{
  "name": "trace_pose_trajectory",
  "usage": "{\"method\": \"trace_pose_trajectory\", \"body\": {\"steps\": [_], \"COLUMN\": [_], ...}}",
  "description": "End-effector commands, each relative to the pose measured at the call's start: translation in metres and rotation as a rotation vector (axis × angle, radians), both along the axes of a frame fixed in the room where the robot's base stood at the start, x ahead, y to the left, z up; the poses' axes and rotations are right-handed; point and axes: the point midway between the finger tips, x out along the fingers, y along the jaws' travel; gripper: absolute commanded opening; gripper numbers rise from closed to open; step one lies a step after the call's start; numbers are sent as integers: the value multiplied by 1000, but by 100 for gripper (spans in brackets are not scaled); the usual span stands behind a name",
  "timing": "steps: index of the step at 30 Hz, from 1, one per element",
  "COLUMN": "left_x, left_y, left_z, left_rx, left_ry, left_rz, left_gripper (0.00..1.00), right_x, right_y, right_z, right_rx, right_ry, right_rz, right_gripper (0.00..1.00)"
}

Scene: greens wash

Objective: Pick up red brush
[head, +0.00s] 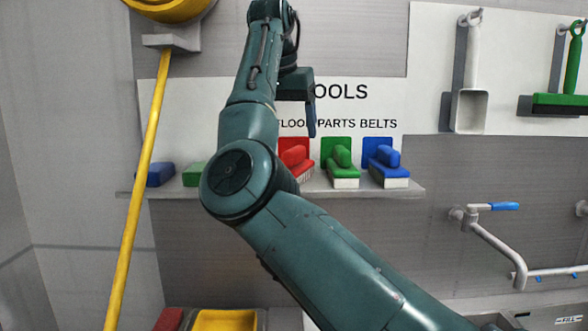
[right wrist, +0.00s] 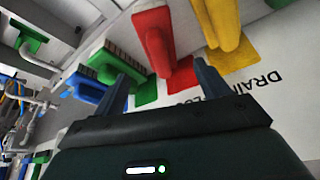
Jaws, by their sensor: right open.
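The red brush (head: 296,157) sits on the wall shelf, partly hidden behind my right arm in the head view. In the right wrist view the red brush (right wrist: 157,42) shows its handle ahead of the jaws, roughly between the two fingers. My right gripper (right wrist: 163,84) is open and empty, with its fingers apart and not visibly touching the brush. In the head view the right gripper (head: 310,120) is above the red brush, in front of the sign; one finger shows pointing down. My left gripper is not in view.
A green brush (head: 341,160) and a blue brush (head: 384,162) stand right of the red one on the shelf (head: 408,189). A yellow brush (right wrist: 226,24) is on its other side. A yellow pole (head: 137,190) stands at left. A pipe with a blue handle (head: 505,206) is at right.

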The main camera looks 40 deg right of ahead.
Motion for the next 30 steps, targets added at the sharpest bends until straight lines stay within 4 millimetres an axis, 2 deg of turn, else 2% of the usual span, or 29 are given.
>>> {"method": "trace_pose_trajectory", "body": {"steps": [1,3,11,19,29,30], "left_x": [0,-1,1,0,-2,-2], "left_y": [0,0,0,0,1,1], "left_z": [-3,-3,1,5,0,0], "left_rx": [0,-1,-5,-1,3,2], "left_ry": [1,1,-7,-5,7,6], "left_rz": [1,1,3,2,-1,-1], "left_gripper": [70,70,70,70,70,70], "right_x": [1,3,7,13,14,14], "right_y": [-4,-8,-14,-25,-28,-28], "right_z": [-12,-22,-40,-76,-84,-83], "right_rx": [-2,0,0,2,-1,-1], "right_ry": [3,2,0,1,0,0], "right_rz": [-4,-3,-1,0,0,0], "right_gripper": [75,75,75,75,75,71]}}
